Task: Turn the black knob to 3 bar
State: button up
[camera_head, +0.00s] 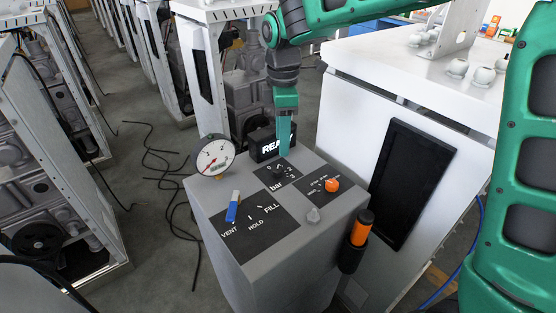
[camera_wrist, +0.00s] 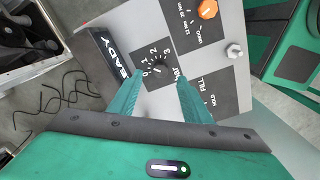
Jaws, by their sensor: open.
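The black knob (camera_wrist: 158,67) sits on a black dial plate marked 0, 1, 2, 3 and bar on top of a grey box. In the head view the dial plate (camera_head: 268,180) shows, with the knob partly hidden by my gripper. My gripper (camera_head: 284,155) points down over the dial. In the wrist view my gripper (camera_wrist: 160,77) is open, with its two green fingers on either side of the knob and apart from each other. I cannot tell whether they touch the knob, nor exactly which mark its pointer faces.
A round gauge (camera_head: 214,156) and a black READY display (camera_head: 268,144) stand at the box's back edge. An orange-black handle (camera_head: 361,228) is at the right side. A white cabinet (camera_head: 345,115) stands right.

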aim_at(279, 168)
jog(key=f, duration=0.5)
jog(key=a+f, duration=0.1)
jog(key=f, duration=0.2)
jog(key=shift+s+f, duration=0.1)
jog(key=shift+f, duration=0.25)
jog(key=c, duration=1)
